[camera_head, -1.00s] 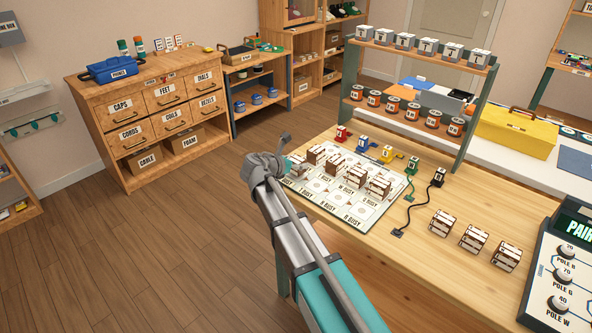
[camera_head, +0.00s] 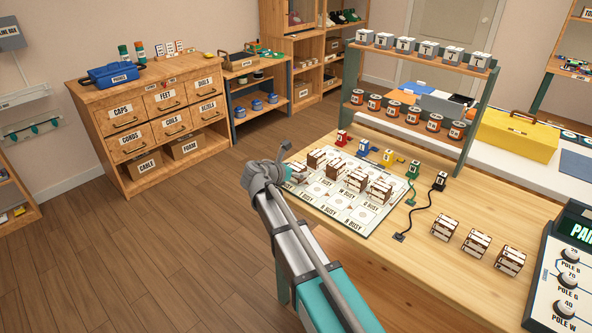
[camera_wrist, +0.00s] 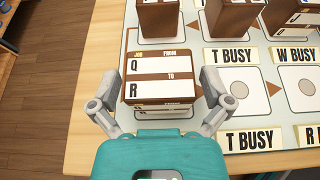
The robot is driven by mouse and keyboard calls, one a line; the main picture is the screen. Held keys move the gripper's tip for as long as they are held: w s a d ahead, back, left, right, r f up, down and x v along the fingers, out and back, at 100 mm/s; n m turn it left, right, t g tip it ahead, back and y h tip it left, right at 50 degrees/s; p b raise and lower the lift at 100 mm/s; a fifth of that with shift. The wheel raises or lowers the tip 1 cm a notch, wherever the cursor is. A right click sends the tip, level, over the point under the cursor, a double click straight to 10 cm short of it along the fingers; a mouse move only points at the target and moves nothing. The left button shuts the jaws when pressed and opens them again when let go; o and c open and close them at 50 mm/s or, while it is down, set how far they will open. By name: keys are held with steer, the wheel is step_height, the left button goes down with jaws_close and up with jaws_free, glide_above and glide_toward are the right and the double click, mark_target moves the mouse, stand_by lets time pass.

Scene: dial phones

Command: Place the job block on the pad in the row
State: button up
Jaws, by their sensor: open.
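In the wrist view a brown and white job block (camera_wrist: 159,77), lettered "Q" from and "R" to, stands at the left end of the near row of the white board (camera_wrist: 252,122). My gripper (camera_wrist: 160,88) is open, with one finger at each side of this block. I cannot tell whether either finger touches it. The pad under it is hidden. In the head view my gripper (camera_head: 277,163) is at the board's left corner, and the block (camera_head: 298,173) shows partly beside it. Bare pads lie to its right, by the "T BUSY" label (camera_wrist: 249,139).
Several other brown blocks (camera_head: 380,191) stand on the board, two just beyond my gripper. Three more blocks (camera_head: 476,243) stand on the table (camera_head: 420,285) at right. Small coloured phone pieces (camera_head: 387,158) and a rack (camera_head: 410,120) stand behind. A panel with knobs (camera_head: 566,270) is far right.

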steer(key=shift+r, duration=0.2)
steer(key=shift+s+a+r+p, duration=0.15)
steer(key=shift+s+p, duration=0.1)
steer(key=shift+p, duration=0.05)
steer(key=p+v, duration=0.4)
steer(key=v, duration=0.7)
